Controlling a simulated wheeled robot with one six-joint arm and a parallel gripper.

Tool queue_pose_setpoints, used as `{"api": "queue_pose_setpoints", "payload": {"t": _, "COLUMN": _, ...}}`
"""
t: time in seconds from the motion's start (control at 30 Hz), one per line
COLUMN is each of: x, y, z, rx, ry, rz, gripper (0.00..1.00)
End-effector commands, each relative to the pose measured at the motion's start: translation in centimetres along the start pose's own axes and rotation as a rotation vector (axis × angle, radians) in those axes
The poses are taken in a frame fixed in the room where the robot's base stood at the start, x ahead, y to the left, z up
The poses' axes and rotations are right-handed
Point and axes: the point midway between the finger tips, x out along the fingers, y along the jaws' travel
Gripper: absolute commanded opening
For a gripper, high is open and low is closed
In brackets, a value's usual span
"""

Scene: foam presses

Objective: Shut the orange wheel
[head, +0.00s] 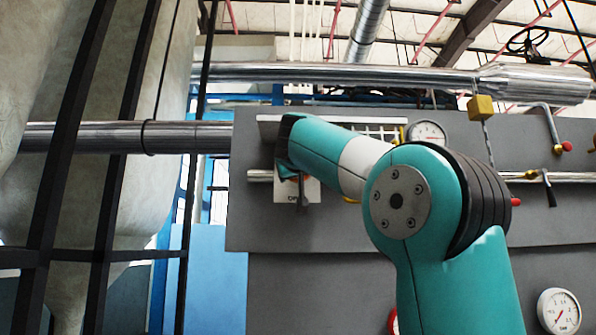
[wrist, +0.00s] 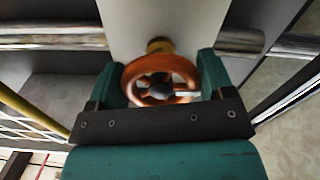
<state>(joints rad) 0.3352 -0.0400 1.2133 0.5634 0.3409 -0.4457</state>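The orange wheel (wrist: 160,80) is a round handwheel with spokes and a dark hub, seen in the wrist view on a brass-coloured stem (wrist: 159,45). My gripper (wrist: 162,68) has one teal finger at the wheel's left side and the other at its right, so the wheel sits between them. The wheel nearly fills the gap, and I cannot tell whether the fingers press on its rim. In the head view my gripper (head: 290,150) is at the grey panel, and my arm and gripper hide most of the wheel.
A pale plate (head: 301,191) with partly hidden lettering is below my gripper. A grey panel (head: 330,235) carries pipes (head: 551,177) and gauges (head: 427,133). Another gauge (head: 559,311) is low at right. Black frame bars and a large pale tank (head: 85,200) stand at left.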

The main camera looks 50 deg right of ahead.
Motion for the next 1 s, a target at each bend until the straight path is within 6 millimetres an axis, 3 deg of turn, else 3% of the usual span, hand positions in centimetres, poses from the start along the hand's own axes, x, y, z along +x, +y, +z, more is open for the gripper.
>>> {"api": "queue_pose_setpoints", "payload": {"t": 0.43, "x": 0.00, "y": -0.01, "z": 0.14, "rx": 0.113, "ry": -0.001, "rz": 0.002, "gripper": 0.51}}
{"api": "queue_pose_setpoints", "payload": {"t": 1.0, "x": -0.01, "y": -0.10, "z": 0.05, "rx": 0.625, "ry": 0.003, "rz": 0.004, "gripper": 0.51}}
